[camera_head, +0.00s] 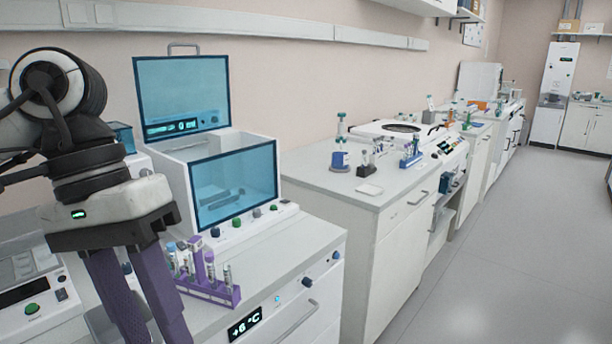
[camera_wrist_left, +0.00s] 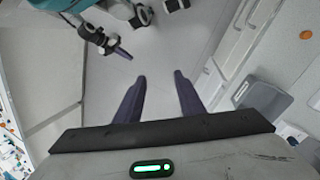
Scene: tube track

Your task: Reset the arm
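My left gripper (camera_head: 152,330) hangs at the lower left of the head view, with its dark purple fingers pointing down. In the left wrist view the two fingers of the left gripper (camera_wrist_left: 160,76) stand apart, with only grey floor between them, so it is open and empty. A purple tube rack (camera_head: 222,296) with several capped tubes stands on the bench just right of the left gripper. What seems to be my right gripper (camera_wrist_left: 121,52) shows small at the top of the left wrist view. Whether it is open or shut is unclear.
A white device with a teal glass front (camera_head: 234,184) and a raised lid (camera_head: 183,93) stands behind the rack. A white bench (camera_head: 341,180) with a round-topped machine (camera_head: 402,128) and small racks lies to the right. The grey floor (camera_head: 500,240) is clear.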

